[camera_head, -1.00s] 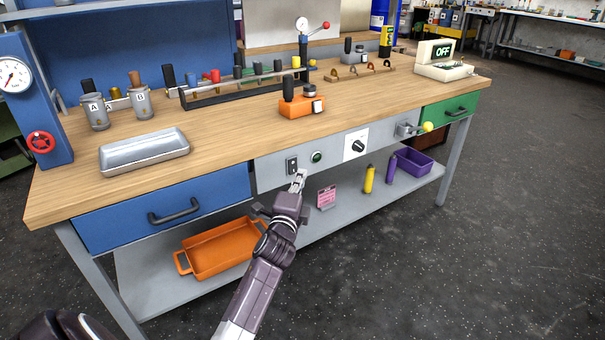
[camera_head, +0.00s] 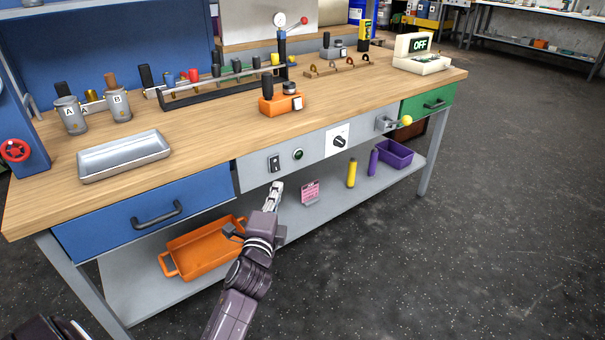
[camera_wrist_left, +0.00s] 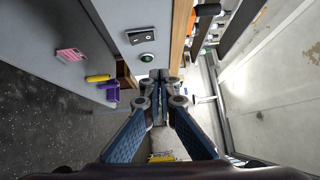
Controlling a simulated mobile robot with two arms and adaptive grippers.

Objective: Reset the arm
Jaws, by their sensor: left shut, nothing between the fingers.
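My left gripper (camera_head: 275,192) is shut and empty in the head view. It is in front of the workbench, below the grey front panel (camera_head: 313,150), and apart from it. In the left wrist view the closed fingers (camera_wrist_left: 159,84) point ahead near the panel's green button (camera_wrist_left: 147,58). A black rocker switch (camera_head: 274,164) and the green button (camera_head: 298,154) sit on the panel above the fingertips in the head view. The switch also shows in the left wrist view (camera_wrist_left: 138,35). A dark part of my body shows at the lower left of the head view. My right gripper is not seen.
A blue drawer (camera_head: 150,215) is left of the panel and a green drawer (camera_head: 428,102) right. A lever with a yellow knob (camera_head: 405,120) sticks out from the panel. Floor at right is clear.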

